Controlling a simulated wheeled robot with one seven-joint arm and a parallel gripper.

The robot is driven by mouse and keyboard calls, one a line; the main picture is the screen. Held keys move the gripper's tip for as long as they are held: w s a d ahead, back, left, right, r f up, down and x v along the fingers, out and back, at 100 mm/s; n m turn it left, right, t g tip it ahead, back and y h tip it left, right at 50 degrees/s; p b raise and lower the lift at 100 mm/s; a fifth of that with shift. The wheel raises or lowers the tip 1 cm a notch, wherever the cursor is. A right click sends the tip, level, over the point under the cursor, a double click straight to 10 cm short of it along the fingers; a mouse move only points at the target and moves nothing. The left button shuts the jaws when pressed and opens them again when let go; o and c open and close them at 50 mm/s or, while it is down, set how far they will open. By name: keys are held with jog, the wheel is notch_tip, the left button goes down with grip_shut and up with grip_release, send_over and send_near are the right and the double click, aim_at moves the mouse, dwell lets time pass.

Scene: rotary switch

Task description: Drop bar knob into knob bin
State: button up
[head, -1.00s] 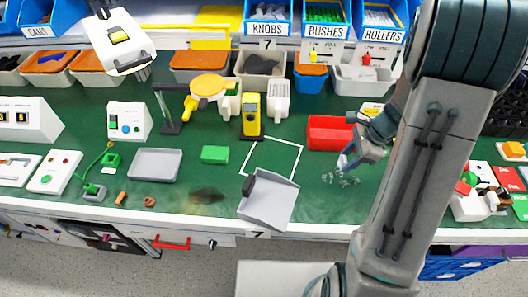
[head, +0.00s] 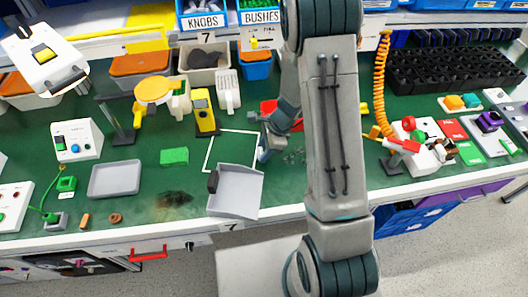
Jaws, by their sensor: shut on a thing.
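My gripper (head: 264,149) is in the head view, low over the green table, at the right edge of the white outlined square. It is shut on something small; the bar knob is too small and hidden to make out. A blue bin labelled KNOBS (head: 203,21) stands on the shelf at the top, left of my arm. Below it a pale bin (head: 216,77) with dark pieces in it stands at the back of the table. My gripper is nearer the front than both and to their right.
A grey dustpan (head: 238,190) lies near the front edge, left of my gripper. A yellow meter (head: 204,112) and a white switch strip (head: 228,92) stand behind the white square. The square is clear inside.

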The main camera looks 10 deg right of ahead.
jog(key=shift+f, duration=1.05)
jog(key=shift+f, duration=0.1)
jog(key=shift+f, duration=0.15)
jog(key=o, duration=1)
jog(key=shift+r, duration=0.25)
